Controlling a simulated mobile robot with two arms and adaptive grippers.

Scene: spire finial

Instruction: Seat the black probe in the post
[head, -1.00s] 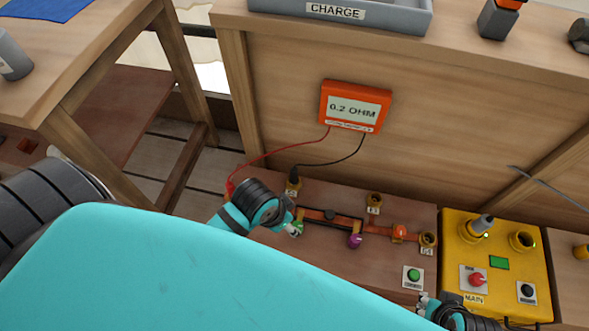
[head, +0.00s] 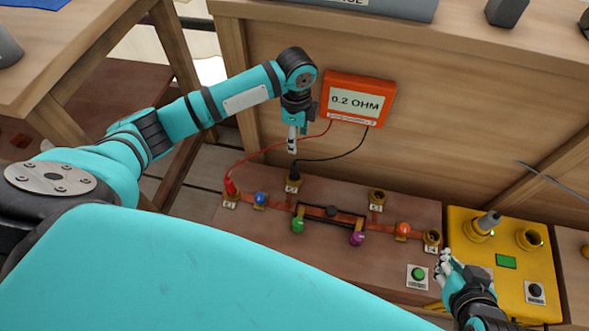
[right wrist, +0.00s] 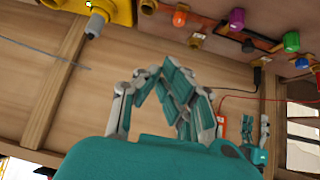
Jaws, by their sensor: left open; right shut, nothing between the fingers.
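The black probe (head: 293,173) stands at a brass post (head: 292,188) towards the back left of the brown board, its black lead running up to the meter. How deep it sits in the post I cannot tell. It also shows in the right wrist view (right wrist: 257,76). My left gripper (head: 292,147) points down just above the probe in the head view, open and empty; whether it touches the probe is unclear. My right gripper (head: 443,265) is shut and empty near the front right post (head: 432,238). Its fingers (right wrist: 170,72) fill the middle of the right wrist view.
An orange meter (head: 357,99) reads 0.2 OHM. A red probe (head: 230,186) stands at the left post. Blue (head: 260,198), green (head: 298,225), purple (head: 357,239) and orange (head: 403,229) knobs line the board. An empty post (head: 376,197) stands behind. A yellow box (head: 512,285) is at right.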

